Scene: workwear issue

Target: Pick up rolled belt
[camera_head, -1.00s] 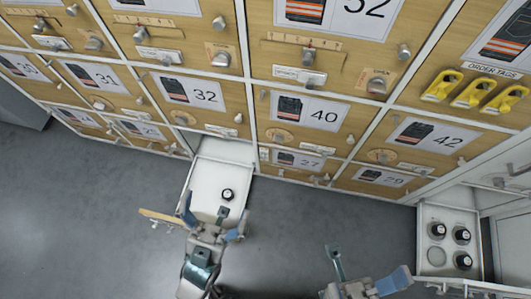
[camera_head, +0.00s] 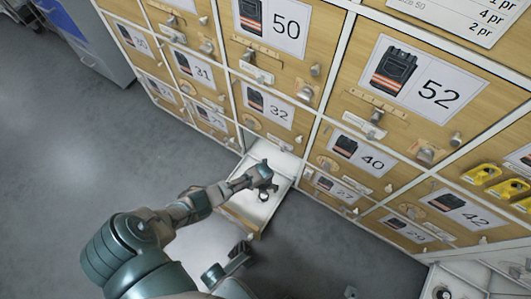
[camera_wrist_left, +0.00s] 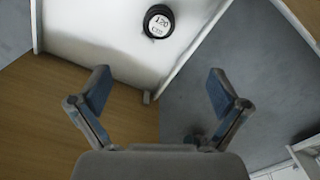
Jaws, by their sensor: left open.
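The rolled belt is a black roll with a white label in the open white drawer. In the left wrist view the rolled belt (camera_wrist_left: 158,21) sits at the top, beyond my fingertips and touching neither finger. My left gripper (camera_wrist_left: 160,92) is open and empty there, with its two blue-tipped fingers spread apart. In the head view my left gripper (camera_head: 263,177) hangs over the drawer (camera_head: 284,160) and partly hides the belt, which shows as a small dark round thing just below it. Only a small grey piece, possibly my right gripper, shows at the bottom edge of the head view.
The drawer's wooden front (camera_head: 238,222) is pulled out from a wall of numbered wooden lockers. A second white drawer (camera_head: 462,270) with black rolls stands at the lower right. The grey floor is open at left.

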